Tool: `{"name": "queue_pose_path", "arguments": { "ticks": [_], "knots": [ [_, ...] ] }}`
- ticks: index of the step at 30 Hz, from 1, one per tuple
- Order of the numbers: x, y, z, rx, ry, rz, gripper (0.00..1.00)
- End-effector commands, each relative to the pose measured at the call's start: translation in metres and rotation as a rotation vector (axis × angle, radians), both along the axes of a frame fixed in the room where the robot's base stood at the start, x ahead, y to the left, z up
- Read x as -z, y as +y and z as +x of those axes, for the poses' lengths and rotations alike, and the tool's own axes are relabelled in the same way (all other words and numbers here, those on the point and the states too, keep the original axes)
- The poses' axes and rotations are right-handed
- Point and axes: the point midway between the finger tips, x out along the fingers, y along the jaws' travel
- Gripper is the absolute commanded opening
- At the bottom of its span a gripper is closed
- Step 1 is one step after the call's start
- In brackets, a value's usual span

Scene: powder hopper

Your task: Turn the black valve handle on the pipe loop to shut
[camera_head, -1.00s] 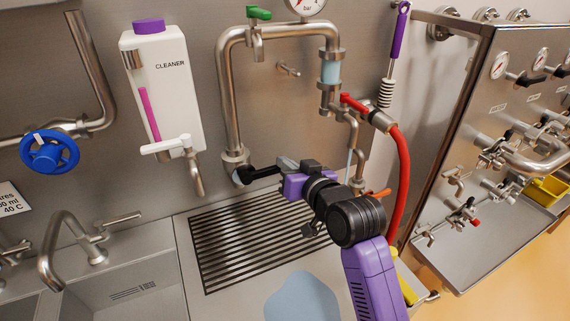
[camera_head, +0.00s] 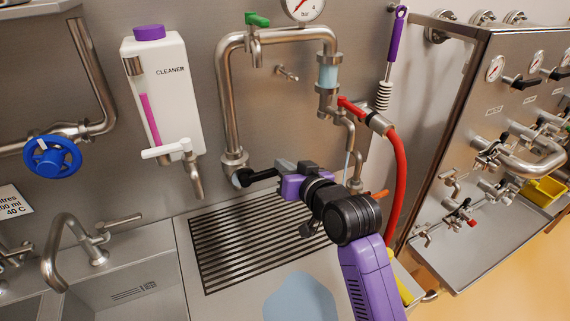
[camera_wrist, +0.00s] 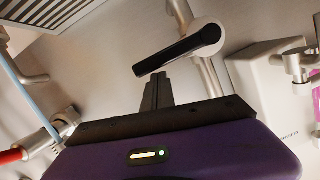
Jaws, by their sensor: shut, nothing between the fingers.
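The black valve handle (camera_head: 258,176) sits at the lower left foot of the steel pipe loop (camera_head: 229,100). It lies roughly level, pointing right from its steel valve body (camera_head: 238,180). In the wrist view the handle (camera_wrist: 182,52) runs slantwise just beyond the fingertips. My gripper (camera_head: 284,165) is shut and empty beside the handle's free end; it also shows in the wrist view (camera_wrist: 157,80). I cannot tell whether the fingers touch the handle.
A red lever (camera_head: 352,106) and red hose (camera_head: 398,190) are right of the loop. A green lever (camera_head: 257,18) is on top. A white cleaner bottle (camera_head: 165,95) hangs at the left. A drain grate (camera_head: 255,240) lies below.

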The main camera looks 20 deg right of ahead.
Motion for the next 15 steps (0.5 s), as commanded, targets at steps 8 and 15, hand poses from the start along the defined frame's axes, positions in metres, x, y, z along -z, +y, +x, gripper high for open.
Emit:
{"name": "queue_pose_path", "arguments": {
  "ticks": [8, 15],
  "knots": [
    [-0.038, 0.000, -0.022, 0.002, -0.029, -0.002, 0.00],
    [-0.052, -0.001, -0.065, 0.003, -0.033, -0.002, 0.00]
  ]
}}
